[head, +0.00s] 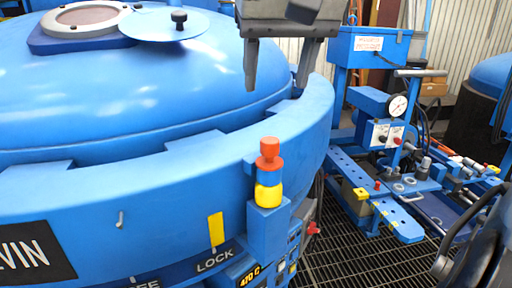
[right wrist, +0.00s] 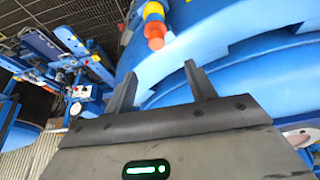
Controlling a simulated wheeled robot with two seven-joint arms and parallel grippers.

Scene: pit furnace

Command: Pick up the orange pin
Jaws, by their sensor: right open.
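The orange pin (head: 268,153) stands upright above a yellow collar (head: 268,195) on a blue bracket at the front rim of the large blue furnace lid. The pin also shows in the right wrist view (right wrist: 155,32), beyond the fingertips. My right gripper (head: 275,88) is open and empty, fingers pointing down, above the pin in the head view and apart from it. Its two dark fingers also show in the right wrist view (right wrist: 160,72), with the pin's end roughly between their directions. My left gripper is not in view.
The blue furnace lid (head: 120,100) fills the left, with a round blue disc (head: 165,24) on top. A yellow mark (head: 216,229) sits beside the LOCK label. At right, a blue bench (head: 375,205) carries a gauge (head: 398,106) and fittings above dark floor grating (head: 340,255).

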